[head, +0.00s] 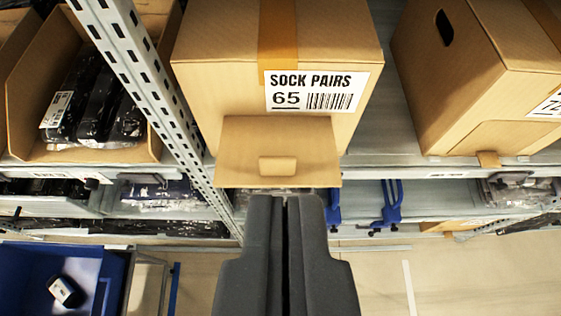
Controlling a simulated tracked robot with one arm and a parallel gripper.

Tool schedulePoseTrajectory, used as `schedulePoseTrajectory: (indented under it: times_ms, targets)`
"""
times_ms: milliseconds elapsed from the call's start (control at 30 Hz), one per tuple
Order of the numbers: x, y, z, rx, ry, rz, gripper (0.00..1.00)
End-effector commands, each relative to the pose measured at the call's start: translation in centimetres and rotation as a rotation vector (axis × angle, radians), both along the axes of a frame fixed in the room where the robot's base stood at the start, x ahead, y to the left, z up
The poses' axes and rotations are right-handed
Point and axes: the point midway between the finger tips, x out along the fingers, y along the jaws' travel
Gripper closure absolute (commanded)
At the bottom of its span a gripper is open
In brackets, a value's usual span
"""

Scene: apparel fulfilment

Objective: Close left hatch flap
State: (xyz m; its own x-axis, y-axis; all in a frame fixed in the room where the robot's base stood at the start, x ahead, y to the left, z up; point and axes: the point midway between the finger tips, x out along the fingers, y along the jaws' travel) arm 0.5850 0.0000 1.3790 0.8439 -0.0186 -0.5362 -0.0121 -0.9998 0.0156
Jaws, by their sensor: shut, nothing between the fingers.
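A cardboard box labelled SOCK PAIRS 65 (225,85) stands on a metal shelf in the middle of the head view. Its front hatch flap (235,150) hangs open, tilted out toward me over the shelf edge, with a small tab (277,166) near its lower edge. My gripper (286,200) is shut and empty. Its fingertips are just below the flap's lower edge in the picture; whether they touch it I cannot tell. The box's opening behind the flap is hidden.
A perforated metal upright (150,85) stands close to the box's left. An open carton (95,152) with black packages is beyond it. Another closed box (465,85) is at right. Lower shelf levels hold packages and blue hooks (388,208). A blue bin (25,285) is at lower left.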

Motion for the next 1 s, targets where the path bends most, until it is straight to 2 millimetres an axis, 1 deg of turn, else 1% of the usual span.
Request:
schedulePoseTrajectory:
  times_ms: [33, 200, 300, 500, 767, 867, 1000]
  targets:
    - [1.3, -0.1, 0.5, 0.000, 0.045, -0.002, 1.00]
    - [4.4, -0.2, -1.5, 0.003, 0.183, -0.002, 1.00]
    - [5.7, -0.2, -2.7, 0.007, 0.255, 0.001, 1.00]
    - [7.2, -0.2, -4.7, 0.015, 0.353, 0.006, 1.00]
    - [8.0, 0.0, -6.2, 0.018, 0.386, 0.009, 1.00]
    - [8.6, -0.1, -7.2, 0.018, 0.386, 0.008, 1.00]
    - [10.1, -0.2, -9.3, 0.017, 0.389, 0.008, 1.00]
